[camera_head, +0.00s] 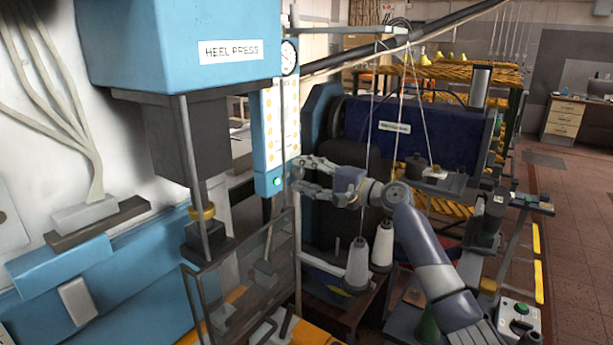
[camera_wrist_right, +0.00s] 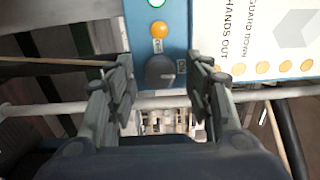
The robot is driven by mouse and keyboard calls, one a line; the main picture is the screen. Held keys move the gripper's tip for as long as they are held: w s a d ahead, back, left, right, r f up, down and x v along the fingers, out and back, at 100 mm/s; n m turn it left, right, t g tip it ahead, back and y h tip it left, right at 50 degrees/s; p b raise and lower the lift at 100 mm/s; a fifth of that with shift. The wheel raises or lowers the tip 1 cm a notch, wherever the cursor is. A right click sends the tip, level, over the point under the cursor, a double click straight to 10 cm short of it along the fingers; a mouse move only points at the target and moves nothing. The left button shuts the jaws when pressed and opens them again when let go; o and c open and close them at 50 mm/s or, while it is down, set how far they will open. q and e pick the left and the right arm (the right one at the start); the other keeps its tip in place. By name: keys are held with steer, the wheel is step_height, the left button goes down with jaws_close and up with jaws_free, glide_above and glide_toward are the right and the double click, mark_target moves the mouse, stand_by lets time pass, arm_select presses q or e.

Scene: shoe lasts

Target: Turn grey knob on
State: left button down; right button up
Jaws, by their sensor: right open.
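The grey knob (camera_wrist_right: 160,70) sits on the blue face of a control panel in the right wrist view, below an orange button (camera_wrist_right: 158,30). My right gripper (camera_wrist_right: 160,95) is open, with one finger on each side of the knob and a gap to both. The knob cannot be made out there. My left gripper is not in view.
A heel press (camera_head: 180,50) stands at the left with a clear guard (camera_head: 240,270) below. Two thread cones (camera_head: 382,246) hang or stand close under my right arm. A metal bar (camera_wrist_right: 150,103) crosses behind the fingers in the right wrist view.

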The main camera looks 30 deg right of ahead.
steer(key=v, duration=1.2)
steer(key=shift+f, duration=0.1)
stand_by(0.4)
